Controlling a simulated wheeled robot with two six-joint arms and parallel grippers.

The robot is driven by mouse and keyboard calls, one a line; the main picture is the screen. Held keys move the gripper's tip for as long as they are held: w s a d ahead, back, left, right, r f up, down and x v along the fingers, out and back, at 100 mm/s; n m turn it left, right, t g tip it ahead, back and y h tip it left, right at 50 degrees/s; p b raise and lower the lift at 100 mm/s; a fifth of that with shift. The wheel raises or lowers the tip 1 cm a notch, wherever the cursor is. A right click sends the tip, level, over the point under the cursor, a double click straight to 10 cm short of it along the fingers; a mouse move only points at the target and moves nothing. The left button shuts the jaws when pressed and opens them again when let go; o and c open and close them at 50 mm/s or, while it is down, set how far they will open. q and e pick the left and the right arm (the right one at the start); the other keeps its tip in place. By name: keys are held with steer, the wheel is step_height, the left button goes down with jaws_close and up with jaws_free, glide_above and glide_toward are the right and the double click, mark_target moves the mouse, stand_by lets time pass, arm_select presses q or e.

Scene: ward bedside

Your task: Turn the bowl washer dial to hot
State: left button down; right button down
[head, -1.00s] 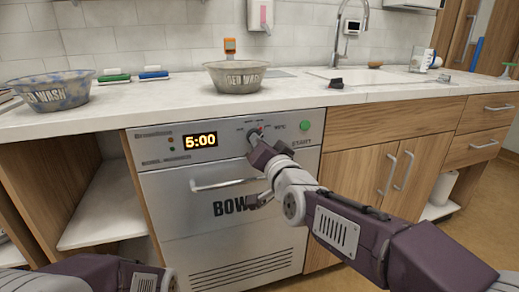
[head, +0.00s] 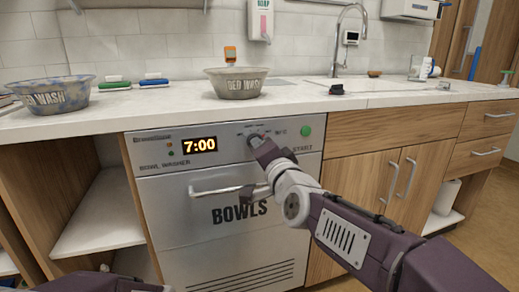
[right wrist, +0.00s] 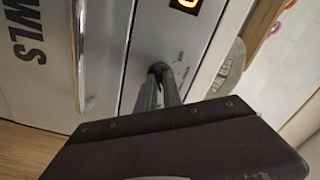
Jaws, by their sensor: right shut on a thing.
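The bowl washer (head: 160,165) is a grey machine under the counter. Its lit display (head: 199,144) reads 7:00. My right gripper (head: 254,139) is at the dial on the panel, right of the display. In the right wrist view its two fingers (right wrist: 160,88) are shut on the small dark dial (right wrist: 158,67). The gripper hides most of the dial and some of its printed labels, so I cannot read the setting. Right of it is the green START button (head: 305,131). My left arm shows only at the bottom left edge; its gripper is out of view.
A horizontal door handle (head: 215,191) lies below the panel, close to my right wrist. A grey wash bowl (head: 235,90) and a mottled blue one (head: 45,97) stand on the counter (head: 150,105). Two brushes and a sink are further back.

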steer(key=c, duration=1.5)
jaws_free()
steer(key=p+v, duration=0.6)
steer(key=v, duration=0.3)
steer(key=shift+r, duration=0.1)
